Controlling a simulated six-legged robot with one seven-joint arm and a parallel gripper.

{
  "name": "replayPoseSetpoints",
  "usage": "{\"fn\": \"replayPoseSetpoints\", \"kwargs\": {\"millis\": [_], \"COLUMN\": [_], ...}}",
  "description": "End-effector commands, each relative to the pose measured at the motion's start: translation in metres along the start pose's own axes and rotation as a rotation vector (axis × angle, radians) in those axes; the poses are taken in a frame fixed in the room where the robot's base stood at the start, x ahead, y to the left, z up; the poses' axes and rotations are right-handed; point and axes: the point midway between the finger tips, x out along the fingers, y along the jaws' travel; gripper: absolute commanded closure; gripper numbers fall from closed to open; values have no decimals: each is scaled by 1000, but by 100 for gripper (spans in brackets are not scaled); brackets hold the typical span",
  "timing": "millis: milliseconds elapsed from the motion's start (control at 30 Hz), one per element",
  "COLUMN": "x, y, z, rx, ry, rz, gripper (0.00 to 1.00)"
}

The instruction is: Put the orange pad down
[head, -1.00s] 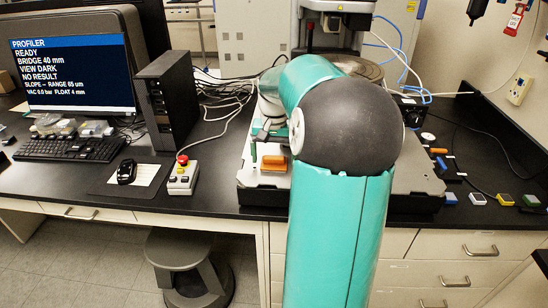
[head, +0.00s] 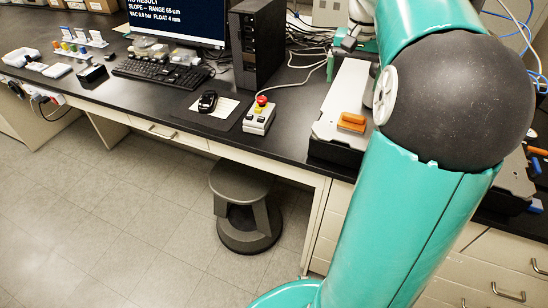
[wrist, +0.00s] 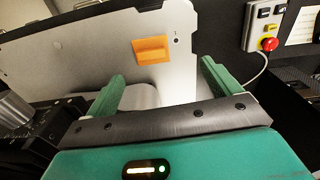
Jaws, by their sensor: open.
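The orange pad (head: 352,122) lies on the pale top of the instrument base (head: 341,98), near its front left corner. It also shows in the wrist view (wrist: 151,49), flat on the pale plate and beyond my fingertips. My gripper (wrist: 162,72) is open, with its two green fingers spread wide and nothing between them. The pad is apart from both fingers.
A control box with a red button (head: 260,113) stands left of the base. A computer tower (head: 256,42), keyboard (head: 160,73) and mouse (head: 207,101) are further left. A grey stool (head: 246,205) stands on the floor below the bench.

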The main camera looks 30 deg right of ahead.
Motion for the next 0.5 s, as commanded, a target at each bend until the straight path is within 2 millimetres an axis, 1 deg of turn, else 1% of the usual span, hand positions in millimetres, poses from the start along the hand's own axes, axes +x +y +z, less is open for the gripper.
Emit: {"fn": "replayPoseSetpoints", "kwargs": {"millis": [33,67,100,167,200,267,300,333,367,400,467,500], "x": [-5,-7,-9,-11,-11,-10,-9,-8,-6,-4,2,6], "y": [-19,-29,-44,-64,-74,-88,-96,-101,-105,-110,-115,-117], "z": [16,27,44,70,88,115,132,146,159,176,202,219], "rx": [-46,-76,-120,-189,-232,-298,-339,-372,-404,-445,-508,-549], "ry": [25,40,64,103,128,167,191,210,229,254,289,312], "rz": [6,10,12,13,12,5,-2,-9,-17,-29,-51,-69], "gripper": [11,11,11,11,11,11,11,11,11,11,11,11]}}
